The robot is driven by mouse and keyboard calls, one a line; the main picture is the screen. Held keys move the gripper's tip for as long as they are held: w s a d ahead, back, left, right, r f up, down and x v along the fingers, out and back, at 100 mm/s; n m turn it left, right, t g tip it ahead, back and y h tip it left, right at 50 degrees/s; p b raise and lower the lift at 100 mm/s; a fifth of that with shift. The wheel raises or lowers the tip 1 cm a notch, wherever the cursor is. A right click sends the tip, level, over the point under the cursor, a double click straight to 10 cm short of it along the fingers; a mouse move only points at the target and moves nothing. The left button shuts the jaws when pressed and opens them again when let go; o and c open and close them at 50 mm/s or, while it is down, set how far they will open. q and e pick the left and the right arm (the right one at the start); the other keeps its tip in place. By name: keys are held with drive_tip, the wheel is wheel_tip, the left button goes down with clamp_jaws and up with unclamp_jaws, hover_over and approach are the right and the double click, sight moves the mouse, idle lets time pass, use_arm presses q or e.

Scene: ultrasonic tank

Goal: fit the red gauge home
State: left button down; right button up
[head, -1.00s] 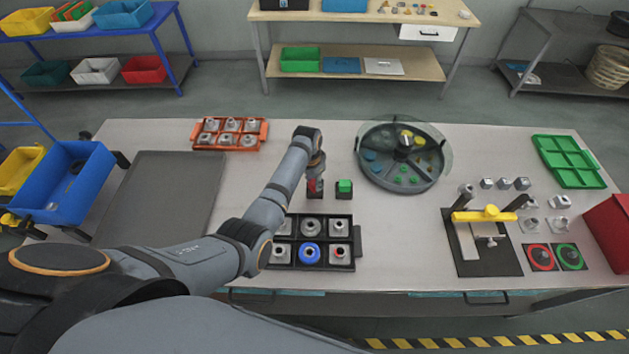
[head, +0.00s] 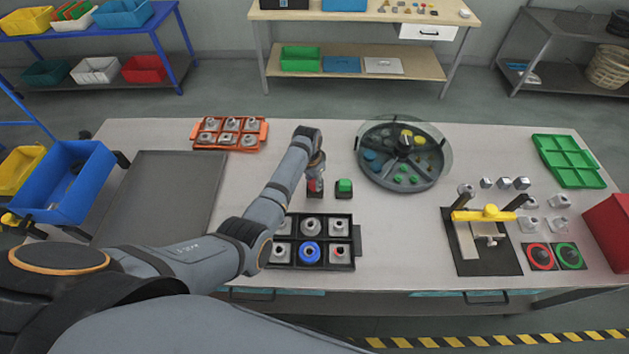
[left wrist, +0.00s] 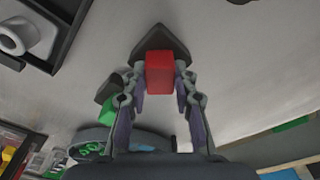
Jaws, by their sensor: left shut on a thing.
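The red gauge (head: 315,186) is a small red block, held upright between the fingers of my left gripper (head: 316,179). In the left wrist view the red gauge (left wrist: 160,72) shows between the two fingers of the gripper (left wrist: 162,82), which are closed on its sides. A dark holder (left wrist: 161,39) shows at the gauge's far end. It also shows below the gauge in the head view (head: 315,196). I cannot tell whether the gauge is fully seated in it. My right gripper is not in view.
A green block (head: 344,186) in a dark holder stands close right of my gripper. A black tray of metal parts (head: 355,241) lies in front. A round divided tray (head: 420,187) stands to the right, an orange rack (head: 264,134) behind left. The bench between is clear.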

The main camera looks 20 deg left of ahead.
sight(311, 184)
use_arm(q)
drive_tip(key=shift+f, duration=0.1)
idle(0.7)
drive_tip(key=c, duration=1)
unclamp_jaws()
drive_tip(key=r, duration=0.8)
drive_tip(key=s+r, duration=0.1)
drive_tip(key=r, duration=0.3)
drive_tip(key=shift+s+a, duration=0.1)
drive_tip(key=shift+a, duration=0.25)
drive_tip(key=shift+f, duration=0.1)
